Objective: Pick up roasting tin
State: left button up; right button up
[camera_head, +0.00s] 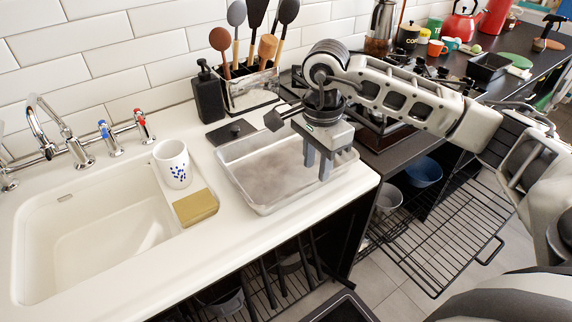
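The roasting tin (262,178) is a shallow, rectangular grey metal tin. It lies flat on the white counter to the right of the sink and looks empty. My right gripper (318,166) is above the tin's right end, pointing down. Its two fingers are apart with a gap between them, and I see nothing held. I cannot tell whether the fingertips touch the tin or straddle its right wall. The gripper and wrist hide part of the tin's far right corner. My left gripper is not in view.
A white mug (172,164) and a yellow sponge (195,207) stand left of the tin, beside the sink (95,240). A black soap bottle (208,97) and a utensil holder (250,92) stand behind it. The hob is to the right.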

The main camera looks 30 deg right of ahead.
aim_at(313, 182)
jog(key=f, duration=0.5)
jog(key=shift+w+a+f, duration=0.1)
jog(key=shift+w+a, duration=0.05)
jog(key=shift+a, duration=0.05)
grip_shut()
